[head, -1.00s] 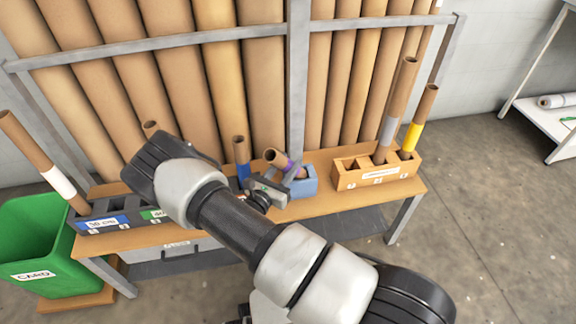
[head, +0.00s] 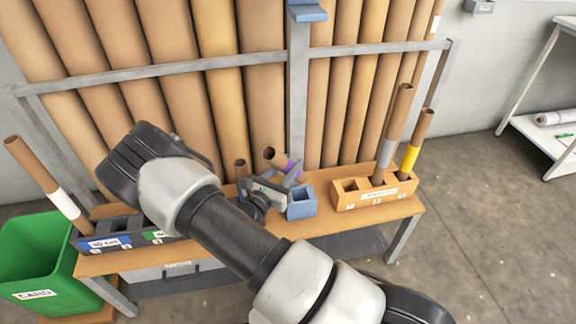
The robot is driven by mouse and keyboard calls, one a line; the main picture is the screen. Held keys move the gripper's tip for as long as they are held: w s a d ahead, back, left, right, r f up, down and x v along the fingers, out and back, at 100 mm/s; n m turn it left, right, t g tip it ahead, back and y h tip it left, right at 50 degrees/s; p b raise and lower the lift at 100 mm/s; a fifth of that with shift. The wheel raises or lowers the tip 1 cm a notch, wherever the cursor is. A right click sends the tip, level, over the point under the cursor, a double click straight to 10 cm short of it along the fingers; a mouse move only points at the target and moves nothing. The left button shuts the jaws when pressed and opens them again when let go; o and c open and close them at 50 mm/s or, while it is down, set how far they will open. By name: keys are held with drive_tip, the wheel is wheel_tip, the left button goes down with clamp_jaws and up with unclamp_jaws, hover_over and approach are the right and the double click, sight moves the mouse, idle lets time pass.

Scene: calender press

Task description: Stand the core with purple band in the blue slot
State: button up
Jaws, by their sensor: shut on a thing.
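The core with purple band (head: 292,169) is a short brown tube, tilted, its open end up and to the left. My gripper (head: 287,180) is shut on it, with the fingers partly hidden by the core and my wrist. The core is above and behind a small blue block (head: 301,205) on the bench; its lower end is hidden, so I cannot tell its exact gap from the block. The grey rack (head: 107,244) at left has a blue label and a green label, and my arm covers part of it.
A wooden rack (head: 345,197) at right holds a grey-banded core (head: 386,150) and a yellow-banded core (head: 411,157). A white-banded core (head: 64,204) leans at left. Another core (head: 240,168) stands left of my gripper. Large tubes stand behind the bench (head: 400,212). A green bin (head: 35,262) is at left.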

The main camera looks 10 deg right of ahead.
sight(270, 154)
drive_tip(key=shift+r+p, duration=4.95)
drive_tip(key=shift+r, duration=1.3)
